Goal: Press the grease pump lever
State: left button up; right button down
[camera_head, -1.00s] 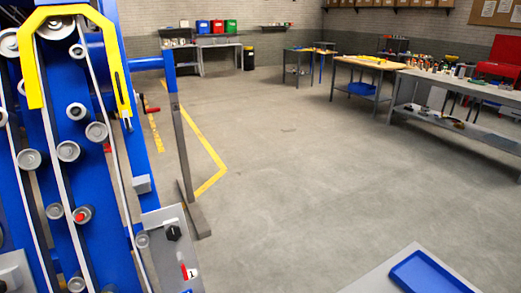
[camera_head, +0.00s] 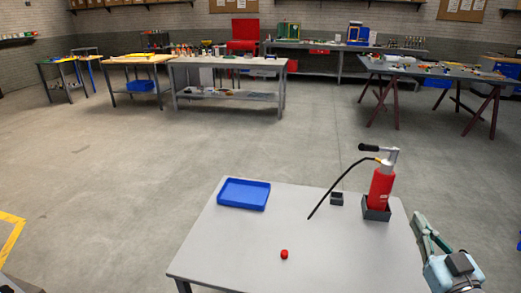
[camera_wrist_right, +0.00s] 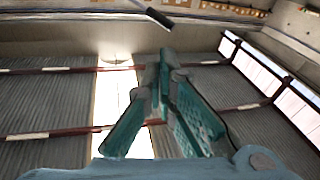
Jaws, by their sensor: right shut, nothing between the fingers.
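The grease pump (camera_head: 381,187) is a red cylinder standing upright in a dark holder on the right side of a grey table. Its lever (camera_head: 370,148) is at the top, with a black grip pointing left. A thin black hose runs down to the left. My right gripper (camera_head: 417,217) is just right of the table edge, lower than the lever and apart from the pump. In the right wrist view, its teal fingers (camera_wrist_right: 164,57) meet at the tips, shut and empty. A black-ended bar (camera_wrist_right: 158,17), probably the lever, shows beyond them. My left gripper is out of view.
Workbenches with tools (camera_head: 228,65) stand along the back. The floor between is clear.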

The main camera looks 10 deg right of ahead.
aim_at(366, 148)
jog(key=i, duration=0.75)
jog(key=u, duration=2.3)
